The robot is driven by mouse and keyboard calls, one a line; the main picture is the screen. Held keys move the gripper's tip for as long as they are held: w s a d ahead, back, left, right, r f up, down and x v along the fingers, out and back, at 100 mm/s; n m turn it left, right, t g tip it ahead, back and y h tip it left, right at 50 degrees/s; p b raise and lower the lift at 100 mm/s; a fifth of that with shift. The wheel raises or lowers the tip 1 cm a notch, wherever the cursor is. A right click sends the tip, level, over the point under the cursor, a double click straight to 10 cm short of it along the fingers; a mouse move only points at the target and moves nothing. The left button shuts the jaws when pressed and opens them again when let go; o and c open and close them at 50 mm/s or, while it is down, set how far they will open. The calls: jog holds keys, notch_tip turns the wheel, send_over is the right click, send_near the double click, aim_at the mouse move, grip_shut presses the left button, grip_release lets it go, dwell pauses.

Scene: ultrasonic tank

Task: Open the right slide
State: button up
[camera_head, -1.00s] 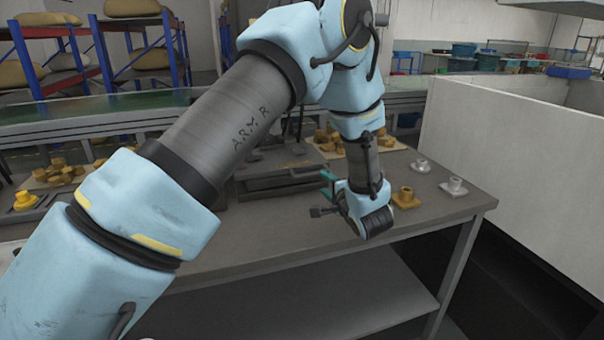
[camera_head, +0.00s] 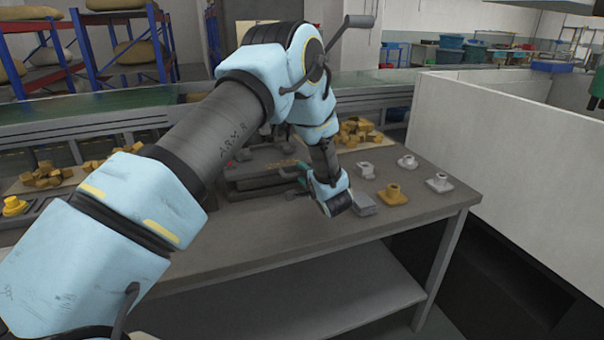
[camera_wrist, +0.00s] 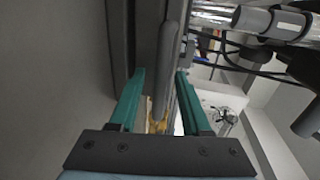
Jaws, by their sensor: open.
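A dark grey fixture (camera_head: 240,182) stands on the table in the head view, partly hidden by my arm. My gripper (camera_head: 303,175) is at its right side, with the teal fingers pointing towards it. In the wrist view my gripper (camera_wrist: 160,82) is open, with one teal finger on each side of a rounded grey bar (camera_wrist: 168,62), which looks like a handle. I cannot tell whether either finger touches the bar. Which part is the right slide cannot be made out for certain in the head view.
Yellow (camera_head: 393,195) and pale flanged parts (camera_head: 438,183) and a small grey block (camera_head: 362,204) stand right of my gripper. Yellow pieces lie on a tray (camera_head: 380,146) behind. A white wall (camera_head: 510,150) rises at right. The table front (camera_head: 270,230) is clear.

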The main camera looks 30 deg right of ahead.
jog(key=shift+c, duration=0.3)
grip_shut()
dwell(1.0)
